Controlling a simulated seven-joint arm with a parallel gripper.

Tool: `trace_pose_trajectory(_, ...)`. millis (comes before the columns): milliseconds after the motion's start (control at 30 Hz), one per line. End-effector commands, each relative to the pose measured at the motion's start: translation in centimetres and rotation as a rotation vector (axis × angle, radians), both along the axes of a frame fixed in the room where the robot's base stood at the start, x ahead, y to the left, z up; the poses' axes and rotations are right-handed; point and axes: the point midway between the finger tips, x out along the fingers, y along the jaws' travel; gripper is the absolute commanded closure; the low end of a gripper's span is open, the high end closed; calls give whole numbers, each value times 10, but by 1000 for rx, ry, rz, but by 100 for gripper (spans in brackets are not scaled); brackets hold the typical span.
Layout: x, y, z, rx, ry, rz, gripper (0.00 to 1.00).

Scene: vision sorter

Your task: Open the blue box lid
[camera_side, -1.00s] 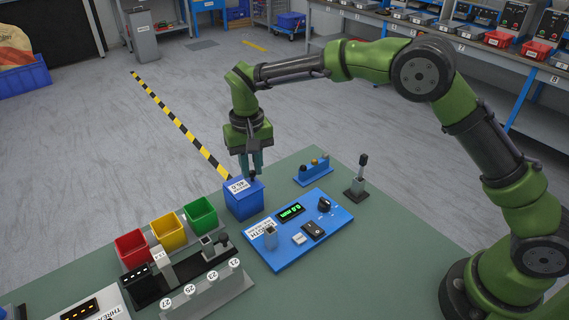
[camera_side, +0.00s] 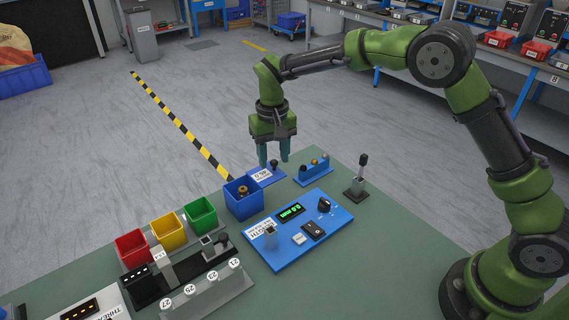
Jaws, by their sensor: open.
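The blue box (camera_side: 243,207) stands on the green table, its top open. A small brownish part (camera_side: 243,190) shows inside it. The blue lid (camera_side: 265,178), with a white label and a dark knob, is off the box, behind it and to its right. It seems to lie flat on the table near the back edge. My gripper (camera_side: 274,163) is right above the lid, its teal fingers apart on either side of the knob. I cannot tell whether they touch it.
A small blue holder (camera_side: 314,172) with several knobs stands just right of the lid. A blue panel (camera_side: 310,230) with a green display lies in front. Green (camera_side: 201,215), yellow (camera_side: 168,231) and red (camera_side: 132,249) bins stand left. A black lever (camera_side: 359,178) stands upright at right.

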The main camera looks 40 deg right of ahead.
Motion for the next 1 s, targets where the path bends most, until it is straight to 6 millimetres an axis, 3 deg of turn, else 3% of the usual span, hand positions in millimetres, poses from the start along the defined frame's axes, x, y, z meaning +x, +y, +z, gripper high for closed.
trace_pose_trajectory(267,1,0,14,-1,-3,1,54)
trace_pose_trajectory(800,1,0,136,0,-5,0,54)
trace_pose_trajectory(1000,0,0,162,0,-1,0,54)
